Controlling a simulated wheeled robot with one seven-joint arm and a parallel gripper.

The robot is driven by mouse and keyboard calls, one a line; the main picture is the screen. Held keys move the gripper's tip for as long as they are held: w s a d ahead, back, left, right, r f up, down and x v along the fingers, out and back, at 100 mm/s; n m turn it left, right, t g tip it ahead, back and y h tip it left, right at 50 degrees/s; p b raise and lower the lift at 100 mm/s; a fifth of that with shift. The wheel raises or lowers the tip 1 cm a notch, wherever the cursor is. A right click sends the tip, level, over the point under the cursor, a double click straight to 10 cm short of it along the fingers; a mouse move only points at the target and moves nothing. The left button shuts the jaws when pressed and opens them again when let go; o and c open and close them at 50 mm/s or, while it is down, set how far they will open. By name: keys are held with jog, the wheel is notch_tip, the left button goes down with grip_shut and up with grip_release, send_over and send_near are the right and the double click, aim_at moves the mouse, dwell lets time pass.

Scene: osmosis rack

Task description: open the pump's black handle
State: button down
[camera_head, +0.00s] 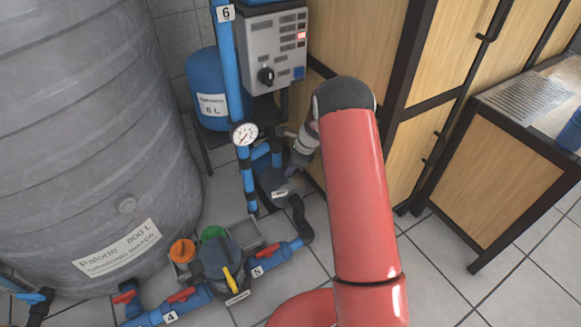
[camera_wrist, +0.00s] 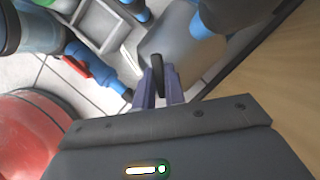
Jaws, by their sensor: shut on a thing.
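The pump (camera_head: 272,187) is a dark grey unit with a small label, low on the floor behind the gauge pipe in the head view. In the wrist view its grey body (camera_wrist: 185,50) fills the upper middle. The black handle (camera_wrist: 158,68) stands out from it as a thin dark bar. My gripper (camera_wrist: 158,88) has its two purple fingers on either side of this bar, closed on it. In the head view my gripper (camera_head: 290,171) is at the pump, small and partly hidden by my arm; I cannot make out the handle there.
A blue pipe with a pressure gauge (camera_head: 244,133) stands just left of my gripper. A control box (camera_head: 270,52) and a blue tank (camera_head: 212,90) are above. Wooden cabinets (camera_head: 405,150) are close on the right. Valves with red handles (camera_head: 181,295) lie in front; a large grey tank (camera_head: 90,130) is left.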

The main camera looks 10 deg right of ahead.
jog(key=c, duration=1.5)
grip_release()
jog(key=shift+o, duration=0.2)
